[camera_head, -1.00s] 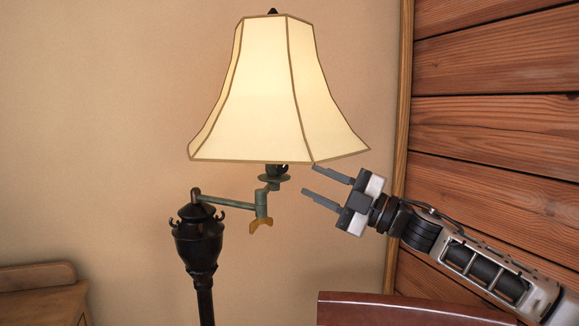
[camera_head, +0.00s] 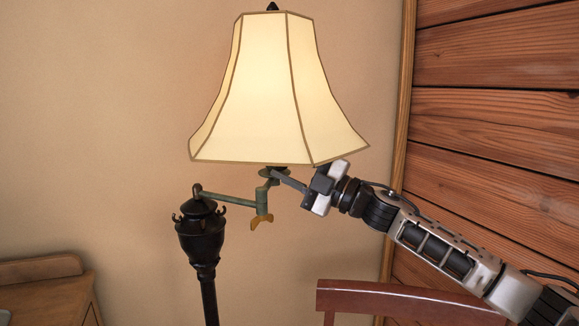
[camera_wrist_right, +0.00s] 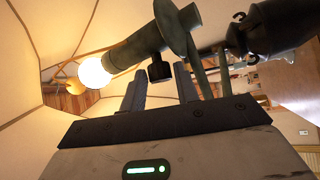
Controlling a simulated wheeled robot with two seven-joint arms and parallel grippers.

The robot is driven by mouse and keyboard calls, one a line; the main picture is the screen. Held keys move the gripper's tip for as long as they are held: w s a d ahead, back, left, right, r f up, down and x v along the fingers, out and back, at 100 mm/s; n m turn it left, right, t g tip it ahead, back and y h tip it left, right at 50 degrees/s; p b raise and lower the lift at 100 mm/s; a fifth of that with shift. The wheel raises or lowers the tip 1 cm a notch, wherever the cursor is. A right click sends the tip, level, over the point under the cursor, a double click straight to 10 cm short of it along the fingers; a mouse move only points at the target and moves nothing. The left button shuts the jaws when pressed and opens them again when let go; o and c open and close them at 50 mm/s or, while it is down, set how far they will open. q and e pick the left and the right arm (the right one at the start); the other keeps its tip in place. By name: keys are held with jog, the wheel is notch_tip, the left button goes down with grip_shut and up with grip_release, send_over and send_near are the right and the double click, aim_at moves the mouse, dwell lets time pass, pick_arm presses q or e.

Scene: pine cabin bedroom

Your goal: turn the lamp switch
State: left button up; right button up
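The floor lamp has a cream paneled shade (camera_head: 265,95), a swing arm (camera_head: 228,195) and a dark post (camera_head: 203,240). In the right wrist view its bulb (camera_wrist_right: 95,72) glows at the end of the socket (camera_wrist_right: 135,48). A small dark knob, the lamp switch (camera_wrist_right: 159,72), sticks out from the socket. My right gripper (camera_head: 283,179) reaches in from the right, just below the shade's lower edge. In the wrist view its two fingers (camera_wrist_right: 160,92) stand apart, pointing toward the knob with a gap between them. The knob shows between the fingertips; contact is not visible. My left gripper is out of view.
A reddish wooden chair back (camera_head: 410,300) is below my right arm. A wooden cabinet (camera_head: 45,290) stands at the lower left. A plank wall (camera_head: 495,130) rises on the right. The wall left of the lamp is bare.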

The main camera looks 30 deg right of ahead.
jog(key=c, duration=0.5)
jog(key=f+m+t+b, duration=0.1)
jog(key=m+b, duration=0.1)
jog(key=b, duration=0.1)
jog(key=shift+a+f+t, duration=0.1)
jog(key=shift+a+t, duration=0.05)
jog(key=shift+t, duration=0.15)
jog(key=shift+c, duration=0.2)
jog(key=shift+m+t+h+b, duration=0.3)
jog(key=shift+m+t+b, duration=0.3)
jog(key=shift+m, duration=0.2)
jog(key=shift+r+m+t+h+b, duration=0.3)
jog(key=shift+m+t+h+b, duration=0.2)
jog(key=shift+m+t, duration=0.55)
jog(key=o, duration=0.7)
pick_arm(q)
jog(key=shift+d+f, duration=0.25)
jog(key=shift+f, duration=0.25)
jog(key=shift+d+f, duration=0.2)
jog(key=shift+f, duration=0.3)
